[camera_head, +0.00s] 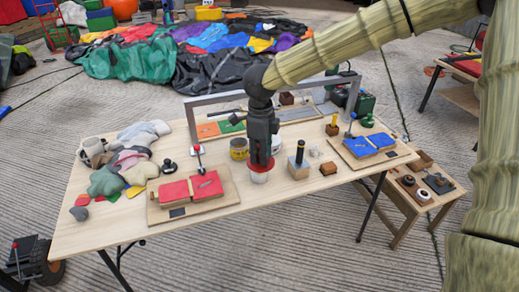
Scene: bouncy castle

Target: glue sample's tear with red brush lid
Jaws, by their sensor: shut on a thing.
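My gripper (261,160) points straight down over the middle of the front part of the table and is shut on the red lid (262,166). The lid is on or just above a small white pot (259,178); I cannot tell whether it is seated. Any brush under the lid is hidden. A blue sample (358,148) lies on another board at the right. Tears are too small to make out.
A yellow tin (238,149) stands just behind the gripper on the table (120,216). A block with a black-handled tool (299,160) and a small wooden block (328,168) stand to the right. A grey frame (225,97) spans behind. A cloth pile (130,160) fills the left.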

